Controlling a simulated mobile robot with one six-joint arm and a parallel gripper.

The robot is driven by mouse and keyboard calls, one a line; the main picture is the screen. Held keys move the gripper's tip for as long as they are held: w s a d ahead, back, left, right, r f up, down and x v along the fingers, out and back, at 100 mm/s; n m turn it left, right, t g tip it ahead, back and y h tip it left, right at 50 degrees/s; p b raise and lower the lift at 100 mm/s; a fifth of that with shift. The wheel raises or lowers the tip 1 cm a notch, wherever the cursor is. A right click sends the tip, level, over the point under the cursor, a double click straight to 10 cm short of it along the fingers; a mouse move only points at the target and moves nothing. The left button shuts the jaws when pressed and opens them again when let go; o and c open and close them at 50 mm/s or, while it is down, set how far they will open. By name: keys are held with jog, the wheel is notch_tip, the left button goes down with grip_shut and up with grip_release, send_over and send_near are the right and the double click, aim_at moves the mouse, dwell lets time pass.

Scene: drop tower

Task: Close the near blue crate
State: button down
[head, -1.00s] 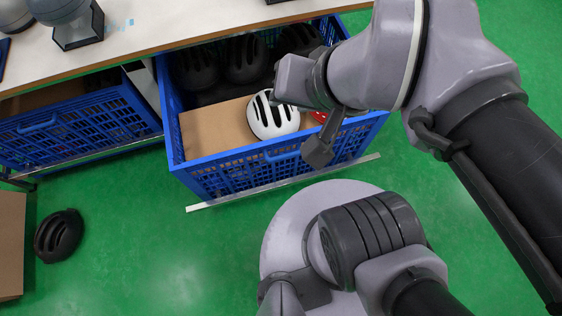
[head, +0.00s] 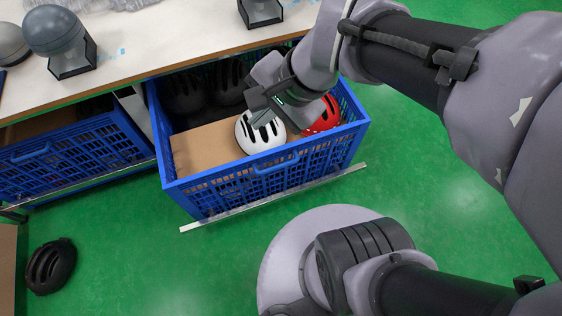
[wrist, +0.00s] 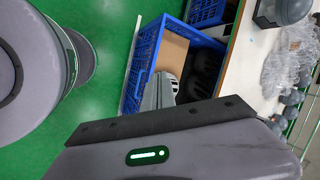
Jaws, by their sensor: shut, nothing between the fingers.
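The near blue crate (head: 230,190) is pulled out from under the table. It holds a white helmet (head: 258,132), a red helmet (head: 324,116), dark helmets (head: 185,95) and a brown cardboard piece (head: 200,150). Its front wall has a handle (head: 276,163). My gripper (head: 260,100) is above the crate's inside, over the white helmet, behind the front wall. It is shut and empty; its tips are hard to make out. In the wrist view the crate (wrist: 147,48) lies beyond a grey finger (wrist: 158,92), which covers part of its inside.
Another blue crate (head: 75,150) sits under the table at left. The white tabletop (head: 170,45) above holds grey domes on black stands (head: 57,35). A dark helmet (head: 50,266) lies on the green floor. A pale rail (head: 270,200) runs below the crate front.

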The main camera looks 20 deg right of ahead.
jog(key=w+d+f+m+y+p, duration=0.1)
jog(key=w+d+f+m, duration=0.4)
jog(key=m, duration=0.3)
jog(key=w+d+f+m+t+y+p, duration=0.15)
jog(key=w+f+m, duration=0.25)
jog(key=f+m, duration=0.45)
jog(key=w+d+f+m+g+p, duration=0.1)
jog(key=w+d+f+m+p, duration=0.1)
jog(key=w+d+f+m, duration=0.45)
jog(key=s+d+f+m+h+p, duration=0.1)
jog(key=s+f+m, duration=0.3)
jog(key=f+m, duration=0.35)
jog(key=s+d+f+m+h, duration=0.1)
jog(key=s+d+f+m, duration=0.1)
jog(key=s+f+m, duration=0.35)
jog(key=s+d+f+m+p, duration=0.1)
jog(key=s+f+m, duration=0.2)
jog(key=f+m, duration=0.55)
jog(key=w+a+f+n+b, duration=0.1)
jog(key=w+a+f+b, duration=0.2)
jog(key=w+f+b, duration=0.2)
jog(key=w+f, duration=0.3)
jog(key=f, duration=0.2)
jog(key=shift+w+a+f+b, duration=0.2)
jog(key=shift+w+f+b, duration=0.05)
jog(key=shift+f+b, duration=0.1)
jog(key=shift+w+t, duration=0.2)
jog(key=shift+t, duration=0.05)
